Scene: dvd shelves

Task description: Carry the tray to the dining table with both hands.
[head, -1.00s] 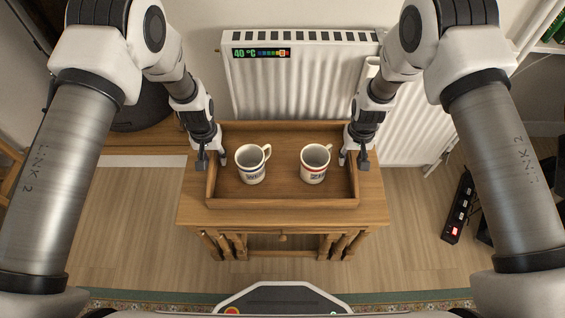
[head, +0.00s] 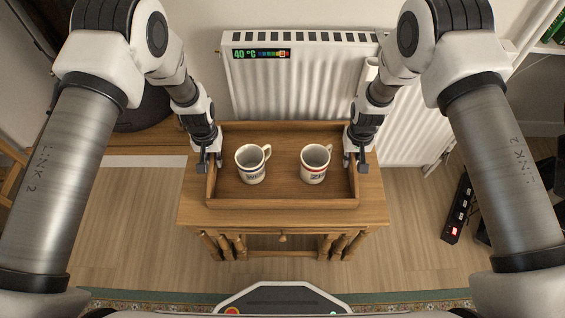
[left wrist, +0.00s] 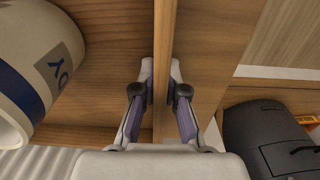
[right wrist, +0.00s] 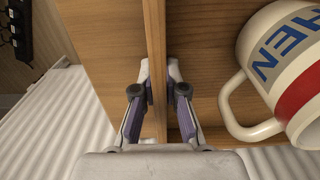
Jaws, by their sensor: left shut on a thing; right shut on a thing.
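The wooden tray (head: 282,203) sits on a small wooden side table (head: 375,205) in the head view. Two white mugs stand upright in it: a left mug (head: 251,165) with blue marks and a right mug (head: 315,164) with a red band. My left gripper (head: 208,162) is shut on the tray's left wall, which shows between its fingers in the left wrist view (left wrist: 165,85). My right gripper (head: 355,160) is shut on the tray's right wall, seen between its fingers in the right wrist view (right wrist: 155,85). The dining table is not recognisable in view.
A white radiator (head: 300,80) stands right behind the side table. A power strip (head: 457,208) with a red light lies on the floor at right. A patterned rug edge (head: 400,297) lies in front.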

